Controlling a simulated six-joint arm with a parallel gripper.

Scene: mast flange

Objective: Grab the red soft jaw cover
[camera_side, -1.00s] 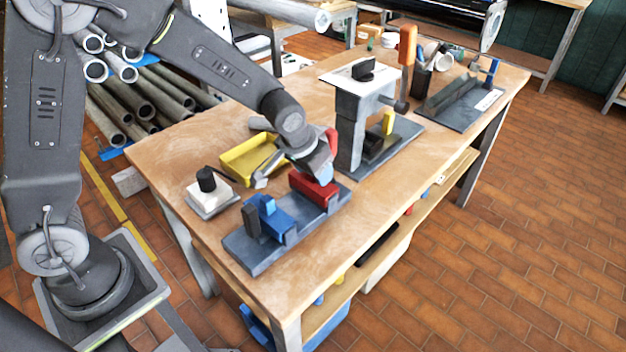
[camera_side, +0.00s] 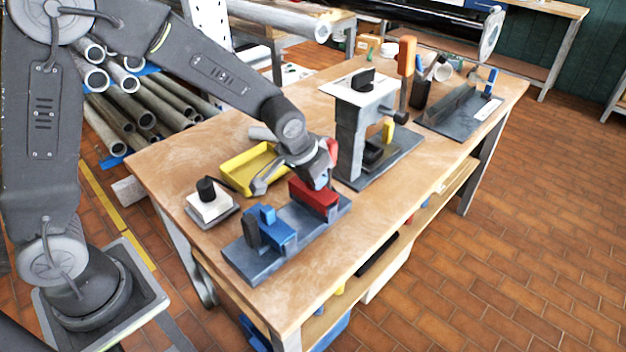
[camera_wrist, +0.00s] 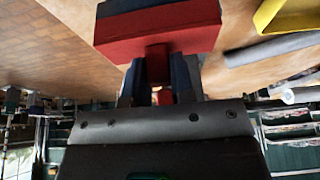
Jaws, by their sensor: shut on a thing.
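The red soft jaw cover (camera_side: 314,199) is a block at the right end of a dark grey base plate (camera_side: 262,262) in the side view. My gripper (camera_side: 318,183) is right above it, pointing down. In the wrist view the cover (camera_wrist: 160,34) spans the top of the picture, and my gripper (camera_wrist: 160,75) is shut on its narrow red tab, between the two dark fingers. The cover still appears to rest on the plate. A blue jaw cover (camera_side: 276,231) sits at the left end of the same plate.
A yellow tray (camera_side: 247,168) lies behind the plate, and a white block with a black knob (camera_side: 208,200) stands to the left. A grey press-like stand (camera_side: 350,135) is close to the right of my gripper. The table front is clear.

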